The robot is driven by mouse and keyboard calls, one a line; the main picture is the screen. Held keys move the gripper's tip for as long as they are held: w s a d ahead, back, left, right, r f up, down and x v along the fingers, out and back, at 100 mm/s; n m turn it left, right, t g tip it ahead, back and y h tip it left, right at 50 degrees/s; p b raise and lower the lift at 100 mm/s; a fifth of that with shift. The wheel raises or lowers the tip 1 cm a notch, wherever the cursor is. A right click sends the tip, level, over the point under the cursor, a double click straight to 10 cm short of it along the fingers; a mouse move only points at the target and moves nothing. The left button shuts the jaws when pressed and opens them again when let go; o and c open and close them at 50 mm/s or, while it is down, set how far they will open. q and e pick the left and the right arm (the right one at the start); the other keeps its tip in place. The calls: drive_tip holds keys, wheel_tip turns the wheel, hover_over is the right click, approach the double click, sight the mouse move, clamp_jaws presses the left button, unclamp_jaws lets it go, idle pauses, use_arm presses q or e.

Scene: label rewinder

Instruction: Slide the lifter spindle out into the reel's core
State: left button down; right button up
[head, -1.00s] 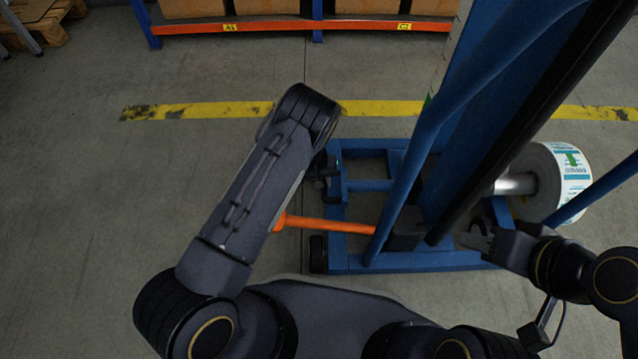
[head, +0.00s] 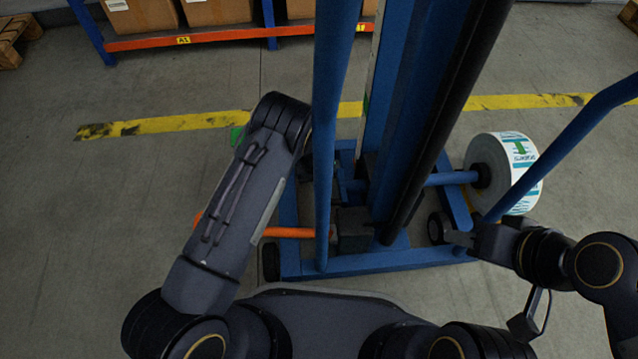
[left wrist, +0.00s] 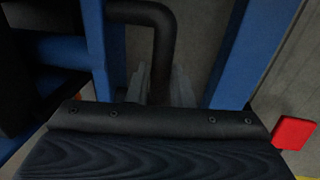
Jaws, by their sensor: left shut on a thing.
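The white label reel (head: 520,165) lies on its side at the right of the head view, its dark core facing left. The lifter's mast (head: 400,120) stands left of it. A blue spindle bar (head: 450,179) runs from the mast to the core; how far it goes inside is hidden. In the left wrist view my left gripper (left wrist: 160,85) is shut on a black bent handle (left wrist: 150,14). In the head view my forearm and a blue post hide that gripper. My right gripper (head: 460,243) looks open and empty, low beside the lifter's base frame.
The blue base frame (head: 350,266) with dark wheels spreads over the floor ahead. An orange bar (head: 290,232) sticks out left of it. A blue tube (head: 570,139) slopes down near my right gripper. An orange-beamed rack (head: 200,37) with cartons stands behind.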

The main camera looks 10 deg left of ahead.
use_arm(q)
drive_tip(key=shift+d, duration=0.4)
drive_tip(key=c, duration=1.6)
unclamp_jaws()
drive_tip(key=shift+o, duration=0.2)
wheel_tip(320, 180, up, 8)
drive_tip(key=a+p, duration=0.1)
drive_tip(key=p, duration=0.2)
drive_tip(key=shift+s+a, duration=0.15)
drive_tip(key=shift+a, duration=0.1)
drive_tip(key=shift+f, duration=0.15)
